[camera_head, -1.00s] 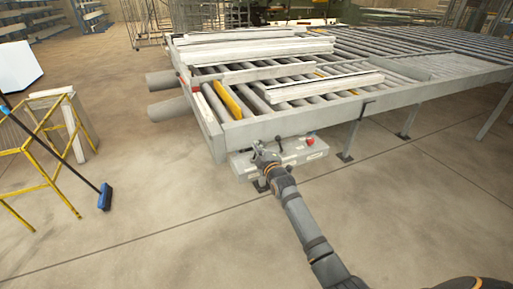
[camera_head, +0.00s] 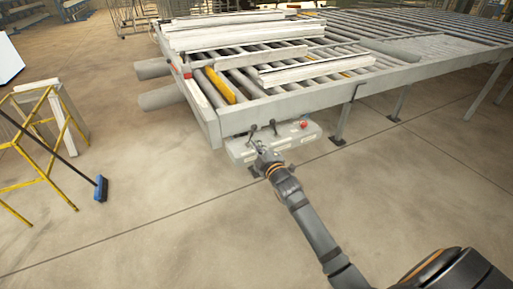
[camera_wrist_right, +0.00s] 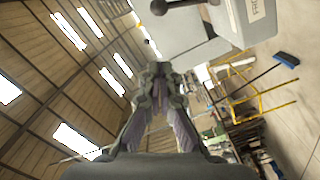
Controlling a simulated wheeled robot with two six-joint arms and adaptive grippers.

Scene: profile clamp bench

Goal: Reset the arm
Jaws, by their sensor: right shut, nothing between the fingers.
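My right arm reaches in from the lower right in the head view. Its gripper (camera_head: 261,149) is shut and empty, just in front of the grey control box (camera_head: 290,137) under the near edge of the roller table. Two dark levers (camera_head: 273,126) stand up from the box, and a red button (camera_head: 304,124) sits at its right. In the right wrist view my fingers (camera_wrist_right: 158,72) are closed together, with the box (camera_wrist_right: 236,22) and a black lever knob (camera_wrist_right: 158,6) beyond them. I cannot tell whether the fingers touch the box. My left gripper is out of view.
The roller table (camera_head: 300,100) carries white profiles (camera_head: 315,70) and a yellow bar (camera_head: 221,87). A yellow stand (camera_head: 40,125) and a blue broom (camera_head: 100,188) are at the left. The floor in front is clear.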

